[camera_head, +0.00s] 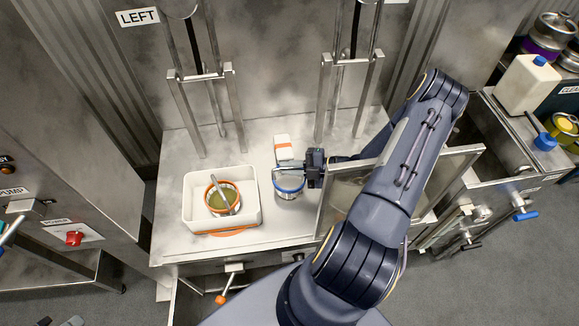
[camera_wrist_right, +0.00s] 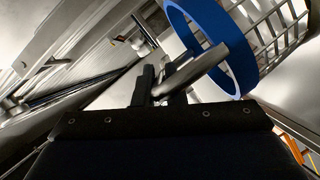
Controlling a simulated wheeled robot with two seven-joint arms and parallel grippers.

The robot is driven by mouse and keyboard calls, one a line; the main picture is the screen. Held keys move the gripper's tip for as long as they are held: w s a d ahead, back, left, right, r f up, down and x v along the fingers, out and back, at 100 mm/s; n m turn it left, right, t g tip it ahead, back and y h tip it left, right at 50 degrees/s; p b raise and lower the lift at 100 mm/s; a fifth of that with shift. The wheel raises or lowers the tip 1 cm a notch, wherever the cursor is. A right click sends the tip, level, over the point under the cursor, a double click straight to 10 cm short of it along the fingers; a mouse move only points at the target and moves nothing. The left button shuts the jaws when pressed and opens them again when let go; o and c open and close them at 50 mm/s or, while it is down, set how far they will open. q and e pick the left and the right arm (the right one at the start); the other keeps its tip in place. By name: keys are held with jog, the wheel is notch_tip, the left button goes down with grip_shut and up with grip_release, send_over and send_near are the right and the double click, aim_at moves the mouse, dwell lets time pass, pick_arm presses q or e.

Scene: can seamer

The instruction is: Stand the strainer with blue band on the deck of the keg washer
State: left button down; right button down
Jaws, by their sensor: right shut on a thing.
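The strainer with blue band (camera_head: 289,185) is a steel mesh basket with a blue rim, over the front middle of the steel deck (camera_head: 170,205) of what I take to be the keg washer. It looks roughly upright. I cannot tell whether its bottom touches the deck. My right gripper (camera_head: 305,170) is shut on its handle, to the right of the basket. In the right wrist view, the blue band (camera_wrist_right: 208,62) and wire basket show at upper right, with the handle between the fingers (camera_wrist_right: 163,88). My left gripper is not in view.
A white tub (camera_head: 189,212) holding an orange-rimmed strainer (camera_head: 216,187) stands left of the blue one. A white and orange carton (camera_head: 283,148) stands just behind. Upright steel frames (camera_head: 233,105) rise at the back. A steel panel (camera_head: 325,210) stands close on the right.

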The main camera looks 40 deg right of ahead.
jog(key=c, duration=1.9)
grip_release()
jog(key=shift+f, duration=0.15)
jog(key=shift+c, duration=0.2)
jog(key=o, duration=0.4)
jog(key=shift+o, duration=0.2)
